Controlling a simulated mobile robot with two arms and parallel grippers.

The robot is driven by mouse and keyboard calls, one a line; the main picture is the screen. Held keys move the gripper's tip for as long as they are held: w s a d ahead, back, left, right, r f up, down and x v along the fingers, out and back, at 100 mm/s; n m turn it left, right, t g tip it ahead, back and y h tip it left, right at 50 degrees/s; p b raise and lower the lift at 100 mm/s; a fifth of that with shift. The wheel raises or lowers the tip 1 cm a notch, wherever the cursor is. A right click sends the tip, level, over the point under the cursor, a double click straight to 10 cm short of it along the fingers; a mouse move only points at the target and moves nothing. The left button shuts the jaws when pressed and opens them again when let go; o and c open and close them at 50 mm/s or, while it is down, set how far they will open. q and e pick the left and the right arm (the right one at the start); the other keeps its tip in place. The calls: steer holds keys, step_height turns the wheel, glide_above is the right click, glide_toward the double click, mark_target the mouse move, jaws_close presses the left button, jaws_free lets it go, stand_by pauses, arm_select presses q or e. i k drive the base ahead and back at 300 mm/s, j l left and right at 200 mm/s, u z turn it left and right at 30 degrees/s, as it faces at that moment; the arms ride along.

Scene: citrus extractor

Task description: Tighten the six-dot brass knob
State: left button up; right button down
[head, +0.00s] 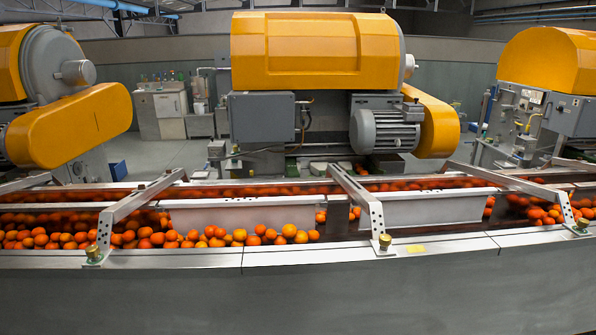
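Three brass knobs sit on the near metal rail of the fruit channel, each at the foot of a slanted crossbar: a left knob (93,253), a middle knob (384,241) and a right knob (582,224). Dark dots show on the lower ends of the left crossbar (135,203), the middle crossbar (352,187) and the right crossbar (505,180). The dots are too small to count surely, so I cannot tell which knob is the six-dot one. Neither of my grippers is in view.
Many oranges (200,236) lie in the channel behind the rail (300,250), around pale panels (425,207). Yellow-covered machines (310,50) stand behind the channel. A yellow label (416,249) is right of the middle knob. The space above the near rail is clear between crossbars.

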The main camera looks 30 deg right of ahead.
mark_target(385, 240)
steer(key=z, duration=1.3)
